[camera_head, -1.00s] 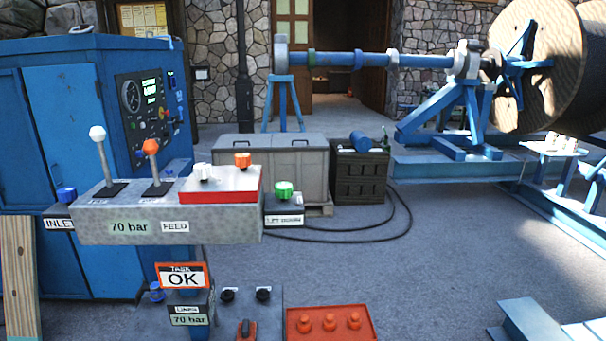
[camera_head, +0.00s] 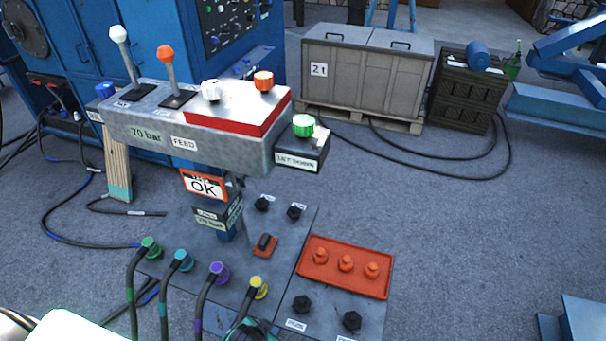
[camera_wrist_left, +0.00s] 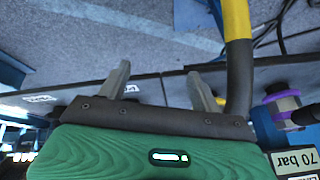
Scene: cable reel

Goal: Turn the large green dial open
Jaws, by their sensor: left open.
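The green dial (camera_head: 303,125) is a ribbed knob with a pale top. It sits on a small dark box labelled "LET DOWN" at the right end of the grey control console (camera_head: 150,127) in the head view. My left gripper (camera_wrist_left: 160,88) is open in the left wrist view, with nothing between its two grey fingers. A yellow-banded hose (camera_wrist_left: 238,50) passes close by its right finger; I cannot tell whether they touch. In the head view only a green part of it shows at the bottom edge, well below the dial. My right gripper is in neither view.
The console also carries white (camera_head: 211,90) and orange (camera_head: 264,81) knobs and two levers. Below is a floor panel with several hoses on coloured couplings, such as purple (camera_head: 219,272), and a red tray (camera_head: 345,268). A grey chest (camera_head: 365,78) stands behind.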

